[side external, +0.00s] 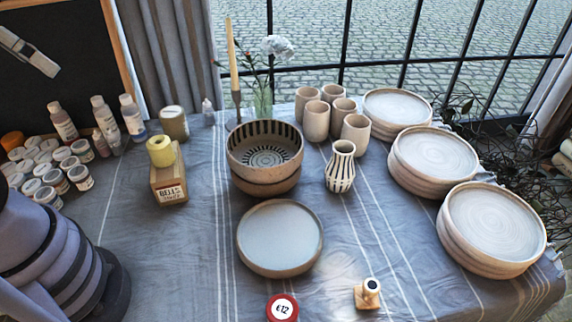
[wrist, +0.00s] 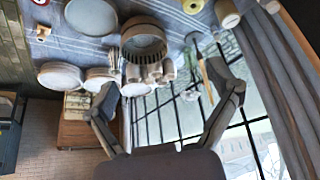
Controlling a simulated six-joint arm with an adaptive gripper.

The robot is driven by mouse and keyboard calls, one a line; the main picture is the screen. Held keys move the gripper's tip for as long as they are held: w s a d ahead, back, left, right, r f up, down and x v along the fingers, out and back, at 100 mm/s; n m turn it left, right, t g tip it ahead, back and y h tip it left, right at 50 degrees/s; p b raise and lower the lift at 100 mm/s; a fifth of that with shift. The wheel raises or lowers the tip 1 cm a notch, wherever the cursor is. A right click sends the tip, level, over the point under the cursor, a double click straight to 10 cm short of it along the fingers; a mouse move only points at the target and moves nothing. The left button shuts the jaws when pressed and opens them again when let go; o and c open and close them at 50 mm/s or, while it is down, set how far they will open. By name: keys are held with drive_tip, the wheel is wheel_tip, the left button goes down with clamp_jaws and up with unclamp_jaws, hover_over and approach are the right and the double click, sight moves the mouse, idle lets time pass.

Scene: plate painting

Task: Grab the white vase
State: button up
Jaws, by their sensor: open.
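The white vase (side external: 341,168) has dark vertical stripes and a narrow neck. It stands upright on the cloth in the side external view, right of a striped bowl and in front of several plain cups. In the wrist view, a small pale shape between the bowl and the plates seems to be the vase (wrist: 114,60). My gripper (wrist: 165,86) is open and empty, its two fingers spread wide apart. It is well away from the vase. In the side external view, only a grey piece at the top left edge seems to belong to it.
Stacked bowls (side external: 264,160) stand left of the vase, cups (side external: 316,121) behind it and stacked plates (side external: 432,158) to its right. A round plate (side external: 280,237) lies in front. A candle (side external: 232,60) and flower stand at the back. The cloth just front-right of the vase is clear.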

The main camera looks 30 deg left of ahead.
drive_tip(key=shift+w, duration=0.1)
drive_tip(key=w+m+g+y, duration=0.35)
drive_tip(key=w+m, duration=0.35)
drive_tip(key=w, duration=0.5)
drive_tip(key=w+d+f+m+t+y, duration=0.1)
drive_tip(key=w+d+f+m+y, duration=0.25)
drive_tip(key=w, duration=0.25)
drive_tip(key=w+d+f+m+y, duration=0.2)
drive_tip(key=w+d+f+m, duration=0.15)
drive_tip(key=w, duration=0.35)
drive_tip(key=m+t, duration=1.3)
drive_tip(key=m, duration=0.3)
approach(344, 157)
drive_tip(key=shift+g, duration=0.25)
drive_tip(key=x, duration=0.5)
drive_tip(key=r+x, duration=0.1)
drive_tip(key=x, duration=0.1)
drive_tip(key=shift+w+d, duration=0.1)
drive_tip(key=shift+w, duration=0.2)
drive_tip(key=shift+f+x, duration=0.15)
drive_tip(key=shift+x, duration=1.15)
drive_tip(key=shift+f+x, duration=0.1)
drive_tip(key=shift+x, duration=1.2)
drive_tip(key=c, duration=1.3)
